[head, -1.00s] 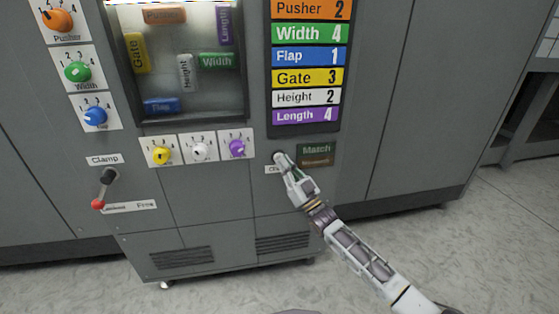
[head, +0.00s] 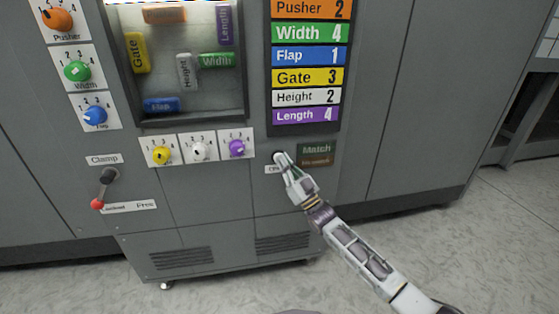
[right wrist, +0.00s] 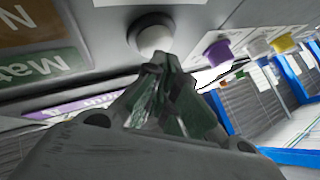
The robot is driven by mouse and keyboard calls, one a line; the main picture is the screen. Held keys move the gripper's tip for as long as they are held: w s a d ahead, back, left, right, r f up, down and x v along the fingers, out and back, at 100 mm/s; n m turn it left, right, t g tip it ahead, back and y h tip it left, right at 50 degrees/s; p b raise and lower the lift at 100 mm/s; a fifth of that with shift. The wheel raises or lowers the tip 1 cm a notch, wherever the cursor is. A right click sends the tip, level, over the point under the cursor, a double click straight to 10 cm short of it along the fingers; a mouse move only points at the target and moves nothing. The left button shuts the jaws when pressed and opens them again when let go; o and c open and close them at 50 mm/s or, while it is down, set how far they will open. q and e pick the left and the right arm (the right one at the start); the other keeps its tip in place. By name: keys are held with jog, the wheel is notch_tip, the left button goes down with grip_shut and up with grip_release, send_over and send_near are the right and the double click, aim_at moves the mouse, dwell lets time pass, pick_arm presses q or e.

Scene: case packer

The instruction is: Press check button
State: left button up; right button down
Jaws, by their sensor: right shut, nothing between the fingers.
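The check button (right wrist: 152,38) is a round white cap in a dark ring, seen in the right wrist view. In the head view it is mostly hidden behind my right gripper (head: 282,158), above a partly covered label (head: 271,170) starting with "Ch". My right gripper is shut and empty. Its fingertips (right wrist: 165,64) are right at the button's lower edge in the wrist view; I cannot tell whether they touch it. My left gripper is not in view.
A Match panel (head: 316,154) is right of the button. Yellow (head: 162,155), white (head: 199,151) and purple (head: 237,148) knobs sit left of it. A red-tipped clamp lever (head: 105,188) is at far left. A coloured number list (head: 308,76) hangs above.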

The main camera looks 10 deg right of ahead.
jog(key=shift+w, duration=0.4)
dwell(0.8)
jog(key=shift+s, duration=0.15)
jog(key=shift+s+p, duration=0.55)
jog(key=shift+s, duration=0.2)
jog(key=shift+s, duration=0.1)
jog(key=s+p, duration=0.3)
jog(key=s, duration=0.2)
jog(key=shift+a+p, duration=0.1)
jog(key=shift+p, duration=0.25)
dwell(0.4)
jog(key=shift+w+f, duration=0.1)
jog(key=shift+w, duration=0.05)
